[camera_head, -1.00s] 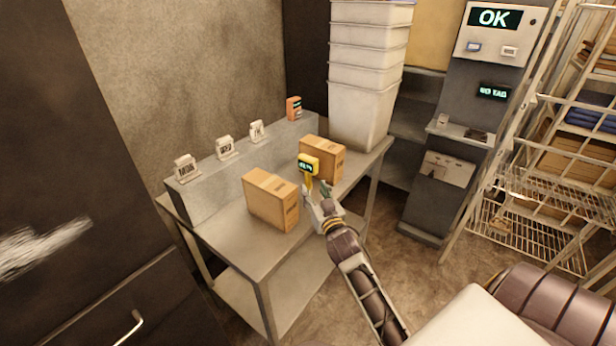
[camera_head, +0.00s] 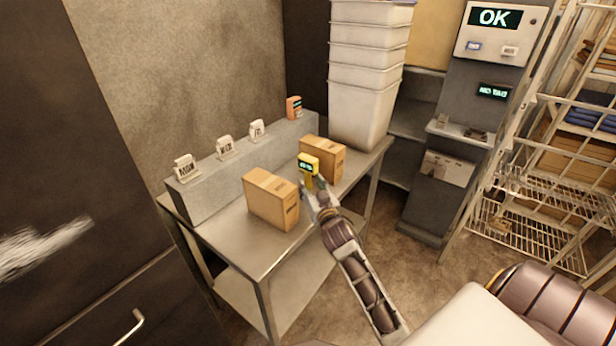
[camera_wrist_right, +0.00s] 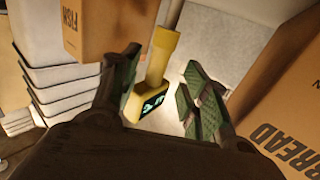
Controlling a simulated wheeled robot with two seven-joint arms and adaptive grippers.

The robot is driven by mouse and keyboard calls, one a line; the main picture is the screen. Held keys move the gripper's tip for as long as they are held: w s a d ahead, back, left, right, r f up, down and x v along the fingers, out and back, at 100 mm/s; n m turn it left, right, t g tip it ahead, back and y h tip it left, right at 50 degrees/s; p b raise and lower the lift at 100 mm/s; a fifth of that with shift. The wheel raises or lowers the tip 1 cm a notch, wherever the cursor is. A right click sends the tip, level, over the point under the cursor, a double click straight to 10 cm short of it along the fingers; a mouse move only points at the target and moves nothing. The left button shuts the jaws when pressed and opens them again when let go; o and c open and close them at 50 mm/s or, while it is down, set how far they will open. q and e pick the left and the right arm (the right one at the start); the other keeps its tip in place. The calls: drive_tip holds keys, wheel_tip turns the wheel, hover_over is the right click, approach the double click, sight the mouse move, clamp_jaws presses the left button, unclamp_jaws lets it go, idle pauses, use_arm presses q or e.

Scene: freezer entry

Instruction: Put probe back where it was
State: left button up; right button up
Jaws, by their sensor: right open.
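The yellow probe (camera_head: 308,163) with a small dark display stands between two cardboard boxes on the metal table. In the right wrist view the probe (camera_wrist_right: 161,60) shows between the fingers, its display end toward me. My right gripper (camera_head: 314,188) is open at the probe, with a finger on each side. In the wrist view its green-padded fingers (camera_wrist_right: 155,95) are spread, with a gap between the probe and the right finger. I cannot tell whether the left finger touches it. My left gripper is not in view.
A box marked FISH (camera_wrist_right: 105,25) and a box marked BREAD (camera_wrist_right: 285,105) flank the gripper. The metal table (camera_head: 240,238) has a raised back ledge with day signs (camera_head: 225,148) and an orange device (camera_head: 294,108). White bins (camera_head: 362,110) are stacked at its far end.

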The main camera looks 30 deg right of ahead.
sight(309, 179)
drive_tip(key=shift+w+d, duration=0.2)
drive_tip(key=shift+w, duration=0.3)
drive_tip(key=shift+w+d, duration=0.1)
drive_tip(key=shift+w, duration=0.25)
drive_tip(key=shift+w+d, duration=0.25)
drive_tip(key=shift+w, duration=0.45)
drive_tip(key=shift+w+d+p, duration=0.1)
drive_tip(key=shift+w+p, duration=0.2)
drive_tip(key=shift+w, duration=0.25)
drive_tip(key=shift+w+d, duration=0.1)
drive_tip(key=shift+w, duration=0.2)
drive_tip(key=shift+c, duration=0.4)
drive_tip(key=c, duration=0.4)
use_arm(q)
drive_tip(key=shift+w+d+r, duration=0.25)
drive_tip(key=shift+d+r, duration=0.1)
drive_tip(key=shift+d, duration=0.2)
use_arm(e)
clamp_jaws()
